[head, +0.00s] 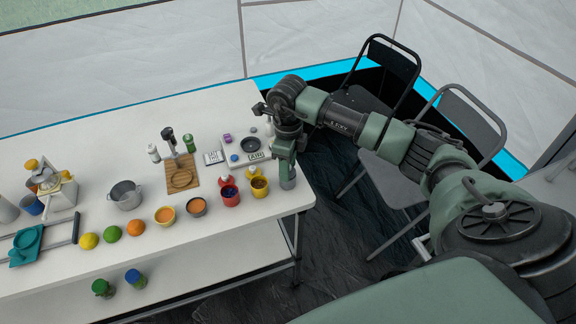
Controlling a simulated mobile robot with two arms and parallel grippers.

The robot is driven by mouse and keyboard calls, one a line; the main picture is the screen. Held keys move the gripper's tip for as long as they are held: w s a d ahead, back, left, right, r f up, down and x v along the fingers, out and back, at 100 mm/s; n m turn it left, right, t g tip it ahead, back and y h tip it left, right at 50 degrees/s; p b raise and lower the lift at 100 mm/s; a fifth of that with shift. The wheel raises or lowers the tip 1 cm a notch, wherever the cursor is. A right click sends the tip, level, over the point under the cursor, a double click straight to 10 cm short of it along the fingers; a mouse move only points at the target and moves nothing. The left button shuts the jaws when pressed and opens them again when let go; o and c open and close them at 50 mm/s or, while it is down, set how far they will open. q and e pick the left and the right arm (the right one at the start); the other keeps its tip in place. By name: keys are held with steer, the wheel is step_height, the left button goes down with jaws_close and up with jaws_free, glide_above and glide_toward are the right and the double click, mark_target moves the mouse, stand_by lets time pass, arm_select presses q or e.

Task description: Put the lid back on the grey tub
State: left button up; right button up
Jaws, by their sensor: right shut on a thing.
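My right gripper (285,162) points down at the right end of the white table. It is shut on a small grey round thing (288,184) at its tips. I cannot tell from this view whether that is the grey tub, its lid or both. The gripper hides part of it, and I cannot tell whether it touches the tabletop. No separate grey lid can be made out. My left gripper is not in view.
A grey pot (125,197), bowls and fruit stand farther left. Folding chairs (393,69) stand beyond the table's right edge.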

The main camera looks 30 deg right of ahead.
steer(key=o, duration=1.4)
steer(key=shift+o, duration=0.3)
steer(key=o, duration=0.4)
steer(key=shift+r+p, duration=2.2)
steer(key=shift+r, duration=1.3)
jaws_close()
